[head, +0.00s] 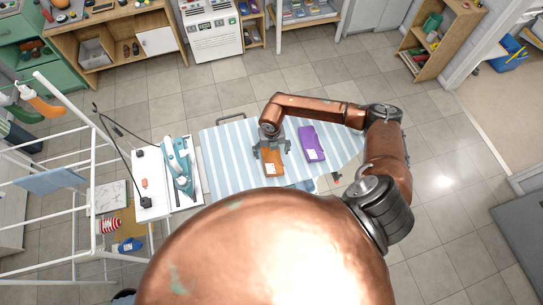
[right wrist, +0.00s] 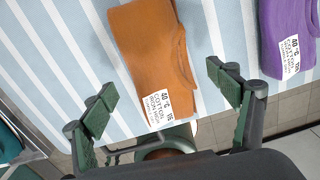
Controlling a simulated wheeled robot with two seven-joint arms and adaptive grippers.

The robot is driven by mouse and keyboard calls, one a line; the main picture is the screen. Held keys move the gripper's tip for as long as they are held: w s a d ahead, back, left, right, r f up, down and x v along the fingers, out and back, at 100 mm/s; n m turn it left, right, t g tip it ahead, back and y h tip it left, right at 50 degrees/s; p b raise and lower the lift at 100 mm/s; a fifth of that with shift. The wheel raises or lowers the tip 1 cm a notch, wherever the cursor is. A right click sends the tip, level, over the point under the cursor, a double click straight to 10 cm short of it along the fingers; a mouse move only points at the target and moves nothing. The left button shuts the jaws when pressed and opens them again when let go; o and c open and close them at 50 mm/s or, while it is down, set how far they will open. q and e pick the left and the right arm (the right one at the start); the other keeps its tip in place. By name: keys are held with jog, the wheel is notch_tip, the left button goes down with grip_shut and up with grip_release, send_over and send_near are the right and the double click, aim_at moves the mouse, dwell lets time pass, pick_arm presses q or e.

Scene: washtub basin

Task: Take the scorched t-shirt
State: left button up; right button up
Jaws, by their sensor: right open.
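An orange folded t-shirt (head: 273,167) with a white care label lies on the striped ironing board, and it also shows in the right wrist view (right wrist: 150,50). A purple folded t-shirt (head: 312,146) lies to its right, partly cut off in the right wrist view (right wrist: 287,35). I see no clear scorch mark on either, so I cannot tell which is scorched. My right gripper (head: 272,147) is over the orange t-shirt, its fingers (right wrist: 163,95) open on either side of the shirt's label end. My left gripper is not in view.
The ironing board (head: 222,150) has bare room left of the orange shirt. A teal iron (head: 180,165) stands on a white stand at the board's left end. A white drying rack (head: 75,205) is farther left. The tiled floor right of my arm is clear.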

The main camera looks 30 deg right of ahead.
aim_at(272, 155)
jog(key=shift+f+p, duration=0.5)
jog(key=shift+f, duration=1.5)
jog(key=shift+c, duration=0.4)
jog(key=c, duration=1.3)
